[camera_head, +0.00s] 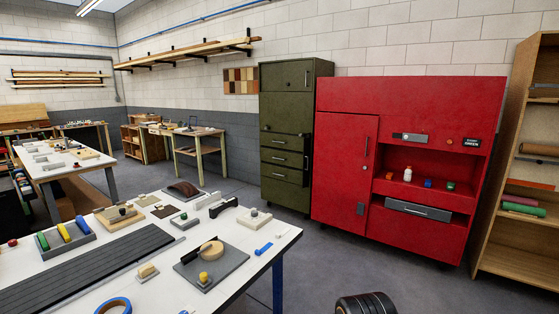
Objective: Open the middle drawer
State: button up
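A tall olive-green cabinet (297,85) stands against the back wall, left of a red cabinet. Below its upper door are three stacked drawers with light bar handles. The middle drawer (297,161) lies between the upper drawer (297,145) and the lower drawer (295,178). The middle drawer looks shut, though a small gap would be hard to see from here. The red cabinet (345,95) also has a single drawer with a grey front (418,210), low in its right half. My gripper is not in view.
A white worktable (255,262) with tools and blocks fills the lower left, between the camera and the green cabinet. Grey floor (330,255) is clear before both cabinets. A black ribbed object (365,304) shows at the bottom edge. A wooden shelf (515,245) stands at right.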

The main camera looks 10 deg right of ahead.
aim_at(292, 160)
jog(key=z, duration=0.25)
jog(key=i, duration=1)
jog(key=z, duration=0.55)
jog(key=i, duration=4.3)
jog(key=u, duration=1.5)
jog(key=i, duration=1.35)
jog(key=u, duration=0.9)
jog(key=i, duration=0.3)
jog(key=u, duration=0.15)
